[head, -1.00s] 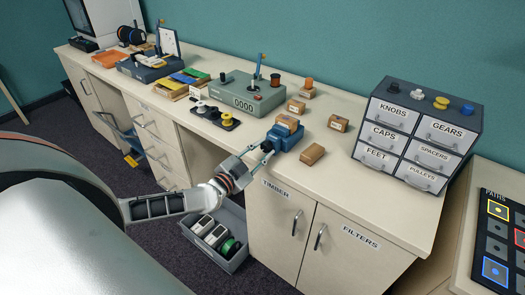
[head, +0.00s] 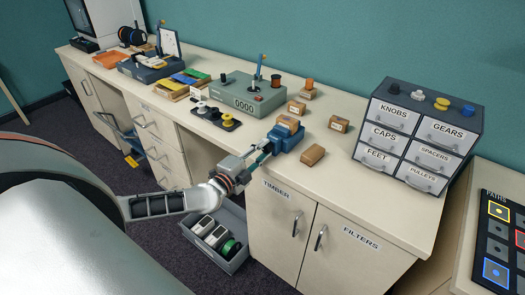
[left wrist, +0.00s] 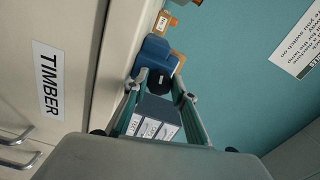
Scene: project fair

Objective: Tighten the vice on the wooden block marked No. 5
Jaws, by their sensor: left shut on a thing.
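The blue vice (head: 290,142) stands at the front edge of the bench, with a wooden block (head: 288,124) in its jaws. The block's label is too small to read. My left gripper (head: 266,150) reaches the front of the vice and is shut on its handle. In the left wrist view the dark round handle (left wrist: 160,78) shows between the fingertips, in front of the blue vice body (left wrist: 151,52). My right gripper is not in view.
A grey counter box (head: 246,95) and a drawer unit (head: 418,138) stand on the bench.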

